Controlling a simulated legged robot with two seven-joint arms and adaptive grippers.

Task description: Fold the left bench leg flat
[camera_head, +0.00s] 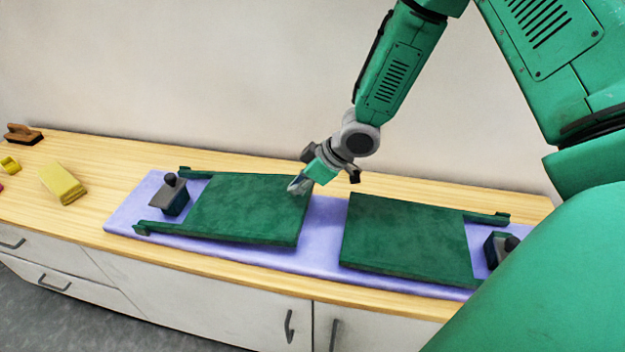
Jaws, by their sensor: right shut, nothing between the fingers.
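The left bench leg (250,208) is a dark green panel with two rails at its left end. It lies low and nearly flat over the lavender mat (325,225), but I cannot tell if it rests fully flat. The right bench leg (407,235) is a similar green panel, also low over the mat. My right gripper (295,187) is shut and empty, at the upper right corner of the left panel. I cannot tell whether its tips touch the panel. My left gripper is not in view.
A dark block with a knob (175,194) stands left of the left panel, and a similar one (497,248) stands at the right. A yellow block (62,184) and a brown brush (23,134) lie on the wooden top's left end. A wall rises behind.

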